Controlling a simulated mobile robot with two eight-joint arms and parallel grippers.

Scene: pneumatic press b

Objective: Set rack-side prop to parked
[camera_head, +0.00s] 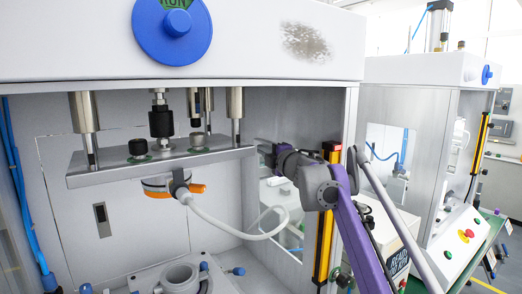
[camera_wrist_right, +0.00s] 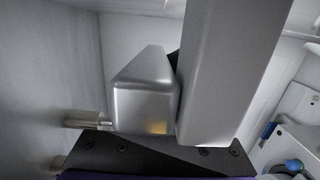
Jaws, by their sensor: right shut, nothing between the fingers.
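I cannot pick out the rack-side prop with certainty in either view. My right arm (camera_head: 345,215) comes in from the lower right, and its right gripper (camera_head: 264,146) is at the right end of the raised press plate (camera_head: 110,173). In the right wrist view the two grey fingers of the right gripper (camera_wrist_right: 178,85) are shut with nothing between them. A short pale metal post (camera_wrist_right: 85,119) shows left of the fingers; I cannot tell whether it is the prop. My left gripper is not in view.
Steel columns (camera_head: 235,105) carry the press plate. A white hose (camera_head: 235,232) loops below it. The fixture (camera_head: 180,277) with blue knobs sits on the press floor. A yellow light curtain (camera_head: 324,245) stands by the right opening edge. A second press (camera_head: 430,70) stands at right.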

